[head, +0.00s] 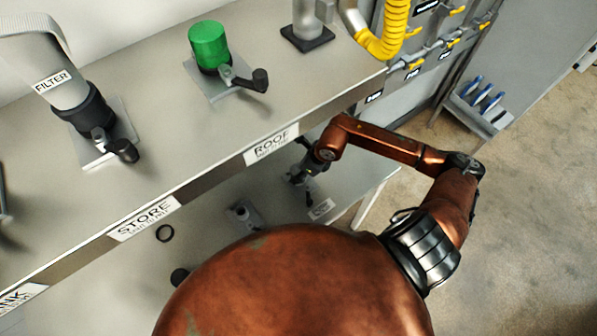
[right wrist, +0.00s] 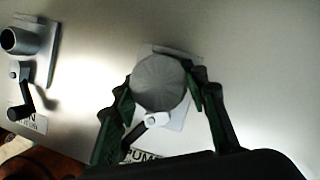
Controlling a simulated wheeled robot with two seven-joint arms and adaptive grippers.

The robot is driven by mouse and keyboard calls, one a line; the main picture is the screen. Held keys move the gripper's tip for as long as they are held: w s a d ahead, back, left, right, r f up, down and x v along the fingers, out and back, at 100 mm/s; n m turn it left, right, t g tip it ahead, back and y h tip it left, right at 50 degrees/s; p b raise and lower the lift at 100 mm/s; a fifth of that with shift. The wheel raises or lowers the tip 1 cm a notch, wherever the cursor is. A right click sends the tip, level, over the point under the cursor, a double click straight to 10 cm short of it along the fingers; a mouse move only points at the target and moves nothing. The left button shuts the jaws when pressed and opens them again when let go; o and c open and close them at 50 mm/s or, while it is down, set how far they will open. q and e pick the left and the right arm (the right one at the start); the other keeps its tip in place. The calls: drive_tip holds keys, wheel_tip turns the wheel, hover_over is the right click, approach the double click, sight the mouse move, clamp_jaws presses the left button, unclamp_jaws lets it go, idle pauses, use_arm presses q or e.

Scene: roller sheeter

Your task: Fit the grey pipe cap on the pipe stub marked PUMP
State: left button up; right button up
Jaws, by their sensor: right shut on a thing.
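The grey pipe cap (right wrist: 158,84) is a round, ribbed disc in the middle of the right wrist view. My right gripper (right wrist: 160,78) is shut on it, with one dark green finger on each side. Behind the cap is a light mounting plate (right wrist: 178,122) with a lever and a partly hidden label reading PUM (right wrist: 142,155). The cap hides the pipe stub there, so I cannot tell whether it is seated on it or above it. In the head view my right gripper (head: 308,166) is below the shelf edge, small and dark. My left gripper is not in view.
Another open stub (right wrist: 18,41) with a black lever stands at the left in the right wrist view. In the head view the upper shelf edge (head: 210,187) overhangs the lower surface. A green cap (head: 208,44) and the FILTER pipe (head: 55,75) stand on the shelf.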

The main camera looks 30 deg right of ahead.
drive_tip(key=shift+f, duration=0.1)
drive_tip(key=o, duration=1.2)
drive_tip(key=shift+o, duration=0.2)
drive_tip(key=v, duration=1.2)
drive_tip(key=shift+a, duration=0.1)
